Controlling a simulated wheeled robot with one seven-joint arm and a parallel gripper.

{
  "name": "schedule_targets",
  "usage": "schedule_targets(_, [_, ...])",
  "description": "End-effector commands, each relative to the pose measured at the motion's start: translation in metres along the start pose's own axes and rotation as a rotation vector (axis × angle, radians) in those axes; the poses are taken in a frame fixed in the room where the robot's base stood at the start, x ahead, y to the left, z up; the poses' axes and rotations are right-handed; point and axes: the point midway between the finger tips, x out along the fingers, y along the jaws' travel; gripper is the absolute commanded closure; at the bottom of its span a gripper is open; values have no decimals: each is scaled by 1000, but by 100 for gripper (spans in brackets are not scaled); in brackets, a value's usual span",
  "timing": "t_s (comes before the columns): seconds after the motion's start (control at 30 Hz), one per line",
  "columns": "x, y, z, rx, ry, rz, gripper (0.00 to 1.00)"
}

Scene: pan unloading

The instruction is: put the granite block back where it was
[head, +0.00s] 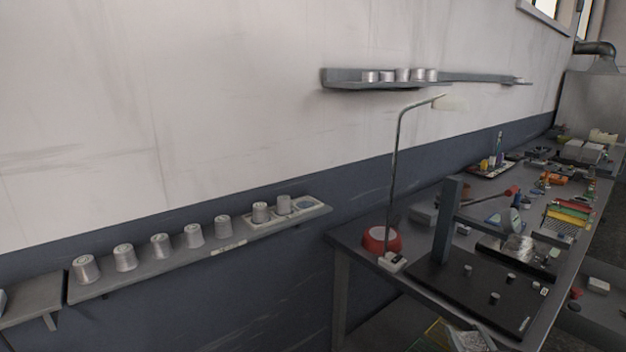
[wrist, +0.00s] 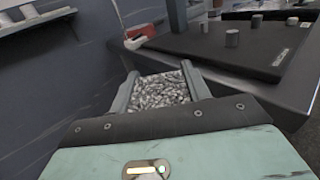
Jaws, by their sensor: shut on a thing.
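The granite block (wrist: 161,92) is a grey, black-and-white speckled block in the wrist view. My gripper (wrist: 158,75) is shut on it, with one finger along its left side and one along its right. The block is held in front of the near edge of the dark bench, beside the black board (wrist: 215,42). The underside of the block is hidden. I cannot make out the block for certain in the head view. There the black board (head: 470,290) lies on the bench with an upright grey post (head: 447,220) on it.
Several metal cylinders stand on a low wall shelf (head: 165,266) at left, and more on a high shelf (head: 345,84). Small metal pegs stand on the board. The bench beyond is cluttered.

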Motion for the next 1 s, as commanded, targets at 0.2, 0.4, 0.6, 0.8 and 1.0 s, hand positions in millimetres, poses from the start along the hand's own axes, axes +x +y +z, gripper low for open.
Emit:
schedule_targets(0.2, [0, 0, -48, 1, -3, 1, 96])
schedule_targets(0.4, [0, 0, -66, 1, -3, 2, 96])
schedule_targets(0.6, [-13, 0, -88, -1, 3, -2, 96])
schedule_targets(0.8, [-39, 0, -118, 1, 1, 0, 96])
schedule_targets(1.0, [-45, 0, -123, 0, -3, 4, 96])
